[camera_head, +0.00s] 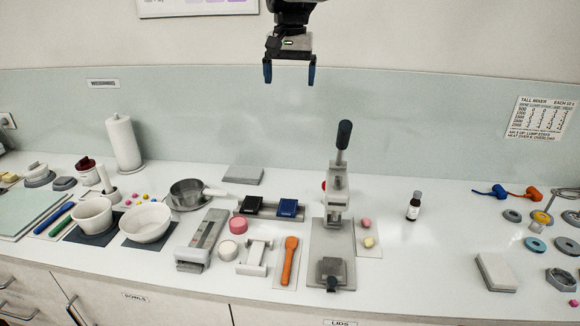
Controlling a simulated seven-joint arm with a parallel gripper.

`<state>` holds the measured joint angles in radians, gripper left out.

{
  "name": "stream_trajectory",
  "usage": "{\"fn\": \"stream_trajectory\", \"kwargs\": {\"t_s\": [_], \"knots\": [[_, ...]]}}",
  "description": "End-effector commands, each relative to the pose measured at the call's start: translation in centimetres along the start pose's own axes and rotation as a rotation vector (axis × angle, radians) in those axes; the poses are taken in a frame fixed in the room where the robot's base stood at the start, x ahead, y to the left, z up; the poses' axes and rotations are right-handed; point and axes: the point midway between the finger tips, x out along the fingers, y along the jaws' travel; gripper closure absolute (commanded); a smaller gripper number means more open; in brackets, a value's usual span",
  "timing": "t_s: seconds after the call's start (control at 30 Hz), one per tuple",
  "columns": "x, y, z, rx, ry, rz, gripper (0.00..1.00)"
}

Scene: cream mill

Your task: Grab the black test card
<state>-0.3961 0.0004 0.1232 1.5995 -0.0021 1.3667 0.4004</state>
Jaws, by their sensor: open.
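A small flat black piece (252,203), which looks like the black test card, sits in a low grey holder (269,213) near the middle of the counter. A dark blue piece (287,207) of similar size sits in the same holder to its right. My gripper (289,76) is open and empty, with two blue-tipped fingers pointing down. It is high above the counter, in front of the back wall in the picture, well apart from the black piece.
A grey lever press (337,215) stands upright right of the holder. A pan (188,193) lies to its left. An orange spatula (289,262), a pink-topped round container (238,224) and a white stand (254,257) lie in front.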

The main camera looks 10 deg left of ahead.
Motion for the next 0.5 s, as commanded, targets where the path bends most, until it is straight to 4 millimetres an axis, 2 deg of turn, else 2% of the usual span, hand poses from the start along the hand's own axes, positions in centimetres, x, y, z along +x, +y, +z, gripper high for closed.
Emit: {"fn": "stream_trajectory", "kwargs": {"t_s": [0.1,0.2,0.5], "knots": [[1.3,-3.5,-2.1,-0.004,-0.014,0.004,0.06],[2.1,-5.9,-3.4,-0.003,-0.021,0.006,0.06],[3.9,-10.4,-5.5,-0.004,-0.038,0.013,0.06]]}}
